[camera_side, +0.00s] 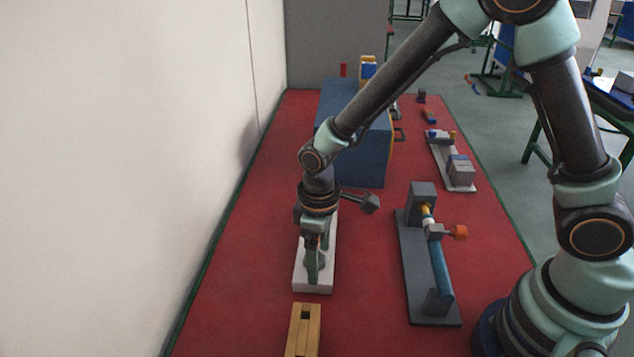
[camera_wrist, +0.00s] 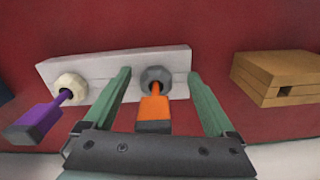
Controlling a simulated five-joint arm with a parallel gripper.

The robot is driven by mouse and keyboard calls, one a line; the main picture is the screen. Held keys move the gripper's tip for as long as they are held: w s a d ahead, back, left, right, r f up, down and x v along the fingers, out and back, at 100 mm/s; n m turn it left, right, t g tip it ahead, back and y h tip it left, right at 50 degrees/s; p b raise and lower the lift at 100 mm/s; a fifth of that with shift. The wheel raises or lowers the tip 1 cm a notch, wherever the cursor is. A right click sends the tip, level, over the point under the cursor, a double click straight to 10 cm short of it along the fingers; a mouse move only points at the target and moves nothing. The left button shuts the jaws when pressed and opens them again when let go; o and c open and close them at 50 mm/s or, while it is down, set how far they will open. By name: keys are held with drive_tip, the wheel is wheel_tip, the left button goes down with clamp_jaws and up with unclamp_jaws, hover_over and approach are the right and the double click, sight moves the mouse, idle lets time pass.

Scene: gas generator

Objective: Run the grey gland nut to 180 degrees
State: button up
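The grey gland nut (camera_wrist: 157,75) is a faceted ring on a pale block (camera_wrist: 90,68), with an orange stem and orange-grey end (camera_wrist: 154,112) pointing toward my wrist. My gripper (camera_wrist: 159,72) is open, with one green finger on each side of the nut and a visible gap at both sides. A cream nut (camera_wrist: 71,87) with a purple stem and block (camera_wrist: 35,124) sits on the same pale block, left of the left finger. In the side view my gripper (camera_side: 313,262) points down over the pale block (camera_side: 313,284) and hides the grey nut.
A wooden block (camera_side: 303,332) lies in front of the pale block; it shows at right in the wrist view (camera_wrist: 268,88). A blue box (camera_side: 362,150) stands behind. A dark fixture with a blue cylinder (camera_side: 441,270) is to the right. Red mat (camera_side: 240,270) is clear at left.

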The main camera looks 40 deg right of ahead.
drive_tip(key=shift+w, duration=0.1)
drive_tip(key=shift+w+r, duration=0.1)
drive_tip(key=shift+r, duration=3.5)
drive_tip(key=shift+d+r, duration=0.2)
drive_tip(key=shift+r, duration=0.05)
drive_tip(key=s+d+r+m+t, duration=0.2)
drive_tip(key=s+d+r+m, duration=0.1)
drive_tip(key=d+r, duration=0.4)
drive_tip(key=s+d+r+m+t, duration=0.3)
drive_tip(key=s+d+r+m, duration=0.1)
drive_tip(key=d+r, duration=0.3)
drive_tip(key=shift+d+t, duration=0.15)
drive_tip(key=shift+t, duration=0.15)
